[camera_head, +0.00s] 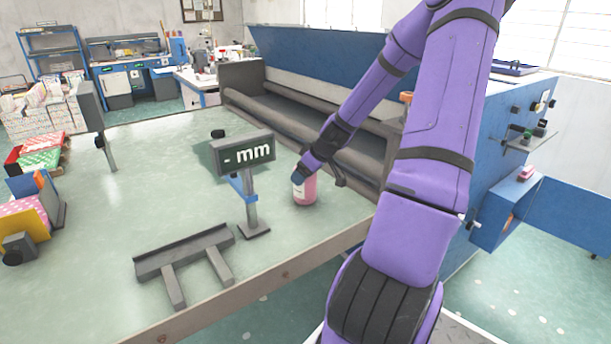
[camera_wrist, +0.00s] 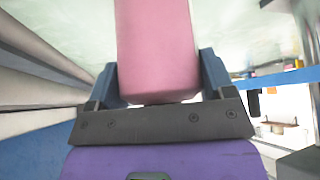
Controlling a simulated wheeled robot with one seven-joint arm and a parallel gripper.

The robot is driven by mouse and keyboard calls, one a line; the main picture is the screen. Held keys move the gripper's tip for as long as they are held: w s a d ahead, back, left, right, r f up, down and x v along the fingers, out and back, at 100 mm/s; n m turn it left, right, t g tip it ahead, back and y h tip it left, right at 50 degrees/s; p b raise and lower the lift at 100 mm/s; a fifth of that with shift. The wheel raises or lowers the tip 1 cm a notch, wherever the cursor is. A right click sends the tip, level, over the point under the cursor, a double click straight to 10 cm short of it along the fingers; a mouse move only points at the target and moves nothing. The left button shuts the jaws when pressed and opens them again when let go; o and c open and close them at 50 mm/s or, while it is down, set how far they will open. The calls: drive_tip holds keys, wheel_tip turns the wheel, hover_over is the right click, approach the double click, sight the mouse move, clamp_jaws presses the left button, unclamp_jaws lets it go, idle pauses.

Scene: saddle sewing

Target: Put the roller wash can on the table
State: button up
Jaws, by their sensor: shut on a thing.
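The roller wash can (camera_head: 306,191) is a pink can at the right side of the green table (camera_head: 120,190), close to the machine's rollers. My gripper (camera_head: 300,178) is shut on the can, and its blue fingers lie on both sides of it. In the wrist view the pink can (camera_wrist: 157,50) fills the space between the two fingers (camera_wrist: 157,80). In the head view the can's base appears at the tabletop, but I cannot tell whether it touches or is slightly above it.
A grey "mm" display on a post (camera_head: 243,155) stands just left of the can. A dark grey bracket (camera_head: 185,252) lies at the table's front. The machine's rollers (camera_head: 290,125) are behind the can. The table's middle left is clear.

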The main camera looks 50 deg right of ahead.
drive_tip(key=shift+f, duration=0.35)
drive_tip(key=shift+f, duration=0.1)
drive_tip(key=o, duration=1.1)
drive_tip(key=shift+v, duration=6.1)
drive_tip(key=shift+w, duration=0.1)
